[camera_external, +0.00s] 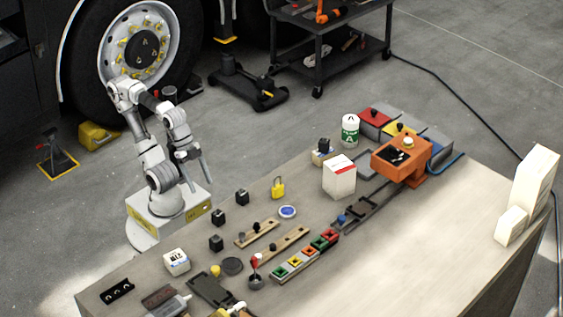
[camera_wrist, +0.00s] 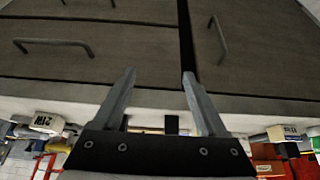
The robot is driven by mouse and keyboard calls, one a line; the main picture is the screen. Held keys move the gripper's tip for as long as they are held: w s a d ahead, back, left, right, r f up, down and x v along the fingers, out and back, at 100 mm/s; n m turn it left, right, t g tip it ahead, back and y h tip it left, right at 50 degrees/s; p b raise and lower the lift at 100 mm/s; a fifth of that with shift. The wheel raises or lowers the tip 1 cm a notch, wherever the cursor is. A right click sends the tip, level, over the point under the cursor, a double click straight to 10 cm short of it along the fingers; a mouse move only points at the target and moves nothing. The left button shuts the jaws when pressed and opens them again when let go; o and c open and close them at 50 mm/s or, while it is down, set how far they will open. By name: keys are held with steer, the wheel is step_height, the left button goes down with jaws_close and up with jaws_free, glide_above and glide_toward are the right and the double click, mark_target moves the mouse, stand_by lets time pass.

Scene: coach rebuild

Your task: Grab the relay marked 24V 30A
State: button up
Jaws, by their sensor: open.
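Three small black block-like parts that look like relays stand on the workbench (camera_external: 420,240) in the external view: one at the back (camera_external: 242,197), one in the middle (camera_external: 218,218) and one at the front (camera_external: 216,244). Their markings are too small to read, so I cannot tell which is 24V 30A. My gripper (camera_external: 197,184) is open and empty, raised at the bench's left side, left of these blocks and apart from them. In the wrist view my gripper (camera_wrist: 159,75) has its fingers spread with nothing between them; no relay is identifiable there.
A yellow padlock (camera_external: 278,188) and a round blue-and-white item (camera_external: 287,212) lie right of the blocks. The wrist view faces dark panels (camera_wrist: 100,65) with handles.

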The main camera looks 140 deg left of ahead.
step_height(320, 180, up, 16)
steer(key=w+p, duration=0.1)
steer(key=p, duration=0.1)
steer(key=w+d+n+g+h+p, duration=0.3)
steer(key=w+n+g+h+p, duration=0.4)
steer(key=w+p, duration=0.6)
steer(key=w+a+n+t+h+p, duration=0.1)
steer(key=w+a+n+h+p, duration=0.3)
steer(key=w+n+h+p, duration=0.55)
steer(key=n+y+b, duration=0.2)
steer(key=y, duration=0.1)
glide_toward(219, 237)
steer(key=d, duration=0.1)
steer(key=d+b, duration=0.1)
steer(key=d+f+b, duration=0.1)
steer(key=shift+s+d+m, duration=0.25)
steer(key=shift+s+m, duration=0.05)
steer(key=shift+m, duration=0.05)
steer(key=shift+f+b+x, duration=0.1)
steer(key=shift+b+x, duration=0.2)
steer(key=shift+x, duration=1.25)
steer(key=shift+f+b+x, duration=0.15)
steer(key=shift+b+x, duration=0.15)
steer(key=shift+x, duration=1.25)
steer(key=shift+w+a, duration=0.15)
jaws_close()
